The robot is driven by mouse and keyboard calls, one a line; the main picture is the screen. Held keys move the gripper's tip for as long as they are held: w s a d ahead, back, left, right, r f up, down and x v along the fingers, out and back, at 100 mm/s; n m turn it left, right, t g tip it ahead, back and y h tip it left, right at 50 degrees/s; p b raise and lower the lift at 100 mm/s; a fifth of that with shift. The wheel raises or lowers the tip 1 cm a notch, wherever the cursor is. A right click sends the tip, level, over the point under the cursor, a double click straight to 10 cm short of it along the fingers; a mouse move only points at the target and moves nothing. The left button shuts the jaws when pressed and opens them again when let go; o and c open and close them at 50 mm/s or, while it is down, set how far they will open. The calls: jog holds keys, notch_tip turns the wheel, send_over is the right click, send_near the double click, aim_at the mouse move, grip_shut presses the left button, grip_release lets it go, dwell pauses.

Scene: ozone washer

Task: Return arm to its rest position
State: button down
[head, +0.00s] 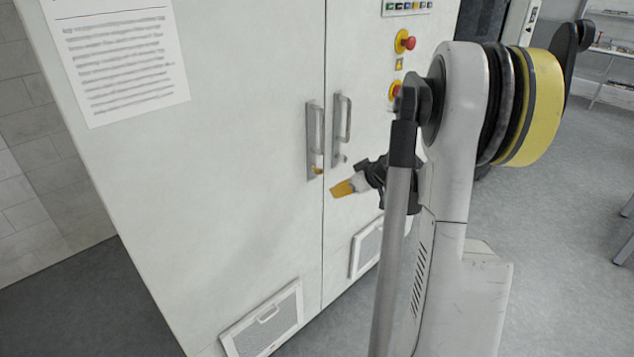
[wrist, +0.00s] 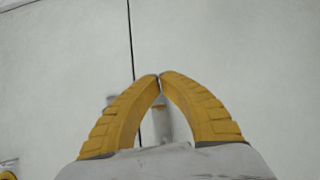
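My gripper (head: 343,188) is in front of the white cabinet (head: 230,130), just below its two door handles, in the head view. In the wrist view its two yellow fingers (wrist: 160,77) curve inward and their tips meet, with nothing seen held at the tips. Grey handle parts (wrist: 160,125) show behind and between the fingers, partly hidden by them. The left handle (head: 314,140) and the right handle (head: 342,118) stand upright on either side of the door seam. Both doors look closed. My arm hides part of the right door.
A printed sheet (head: 115,60) is on the left door. Red emergency buttons (head: 405,42) and a button panel (head: 406,7) are on the right door. Vent grilles (head: 262,322) sit low on the doors. Grey floor (head: 570,200) is open to the right, with shelves (head: 612,60) farther back.

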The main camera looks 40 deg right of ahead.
jog(key=shift+s+r, duration=0.1)
jog(key=shift+s, duration=0.05)
jog(key=a+r+g, duration=0.2)
jog(key=a+r, duration=0.3)
jog(key=a, duration=0.7)
jog(key=s+a+r+m+h, duration=0.1)
jog(key=s+a+r, duration=0.1)
jog(key=s+a, duration=1.7)
jog(key=a, duration=0.4)
jog(key=shift+r, duration=0.4)
jog(key=shift+a, duration=0.1)
